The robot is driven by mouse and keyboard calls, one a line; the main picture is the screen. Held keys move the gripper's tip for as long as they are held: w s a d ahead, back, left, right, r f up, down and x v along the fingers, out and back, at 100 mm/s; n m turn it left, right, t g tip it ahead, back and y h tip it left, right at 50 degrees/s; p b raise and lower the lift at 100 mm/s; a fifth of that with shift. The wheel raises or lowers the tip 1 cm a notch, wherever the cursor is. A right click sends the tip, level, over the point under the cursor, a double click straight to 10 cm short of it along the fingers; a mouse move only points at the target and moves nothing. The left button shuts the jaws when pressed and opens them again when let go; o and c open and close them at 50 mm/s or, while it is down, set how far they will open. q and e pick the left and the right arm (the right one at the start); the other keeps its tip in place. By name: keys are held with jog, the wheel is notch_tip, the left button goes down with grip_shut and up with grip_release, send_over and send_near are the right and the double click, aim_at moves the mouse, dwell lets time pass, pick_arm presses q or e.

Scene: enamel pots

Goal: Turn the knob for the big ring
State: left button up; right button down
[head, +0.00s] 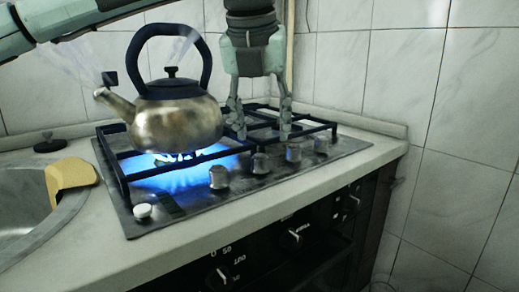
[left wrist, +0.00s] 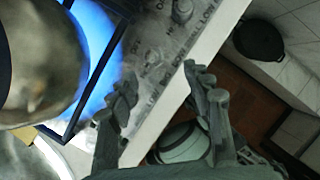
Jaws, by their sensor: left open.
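I cannot tell which belongs to the big ring. My left gripper (head: 262,132) points down, open and empty, over the right part of the hob, behind the knobs. In the left wrist view its fingers (left wrist: 160,92) are apart with nothing between them, and one knob (left wrist: 182,10) shows at the top. My right gripper is out of view.
A steel kettle (head: 175,125) stands over a lit blue flame (head: 190,178) left of my gripper. Tiled walls close the back and right.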

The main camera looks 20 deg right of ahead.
aim_at(259, 155)
pick_arm(q)
jog(key=x, duration=0.5)
jog(key=shift+w+a+f, duration=0.2)
jog(key=shift+w+a, duration=0.1)
jog(key=shift+w, duration=0.1)
jog(key=shift+w+d+f, duration=0.15)
jog(key=shift+w+f, duration=0.15)
jog(key=shift+f, duration=0.35)
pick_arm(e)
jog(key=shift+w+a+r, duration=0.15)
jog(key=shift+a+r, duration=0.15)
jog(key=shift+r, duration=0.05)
pick_arm(q)
grip_shut()
